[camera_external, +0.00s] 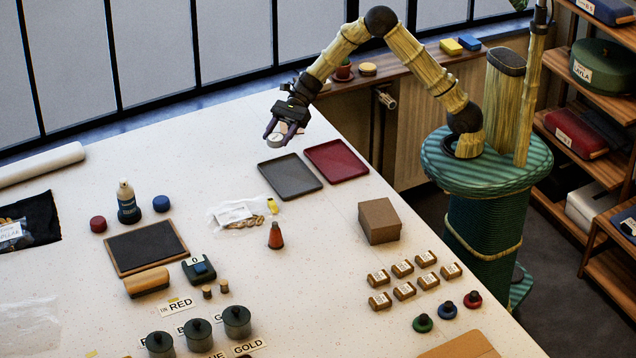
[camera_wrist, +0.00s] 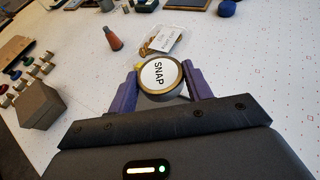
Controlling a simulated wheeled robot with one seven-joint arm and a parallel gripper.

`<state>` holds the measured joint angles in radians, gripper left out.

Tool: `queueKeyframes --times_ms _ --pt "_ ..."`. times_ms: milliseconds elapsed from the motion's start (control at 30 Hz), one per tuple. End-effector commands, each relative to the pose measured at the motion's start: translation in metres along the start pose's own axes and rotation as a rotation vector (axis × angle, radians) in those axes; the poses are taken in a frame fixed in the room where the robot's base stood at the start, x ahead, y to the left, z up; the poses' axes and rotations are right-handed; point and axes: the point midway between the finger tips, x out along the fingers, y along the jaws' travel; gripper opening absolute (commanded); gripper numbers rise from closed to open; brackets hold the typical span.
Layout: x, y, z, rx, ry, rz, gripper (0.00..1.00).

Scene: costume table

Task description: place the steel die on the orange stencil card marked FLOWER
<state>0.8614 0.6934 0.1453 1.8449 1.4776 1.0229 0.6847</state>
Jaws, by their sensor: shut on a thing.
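My gripper (camera_external: 273,136) is at the far edge of the table, above the white top. Its purple fingers, also in the wrist view (camera_wrist: 162,84), are closed on the sides of a round piece (camera_wrist: 160,76) with a brass-coloured rim and a white face reading SNAP. I cannot make out an orange card marked FLOWER in either view.
A grey tray (camera_external: 290,177) and a red tray (camera_external: 336,160) lie near my gripper. Several labelled blocks (camera_external: 403,269) sit at right. Pots (camera_external: 237,321) stand in front.

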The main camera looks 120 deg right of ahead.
Motion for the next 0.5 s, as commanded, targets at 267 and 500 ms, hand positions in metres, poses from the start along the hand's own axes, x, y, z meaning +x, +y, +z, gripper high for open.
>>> queueKeyframes --times_ms 267,500 --pt "-0.107 -0.057 -0.035 0.104 -0.005 -0.253 0.18" --pt "-0.196 -0.084 -0.065 0.183 -0.012 -0.449 0.18"
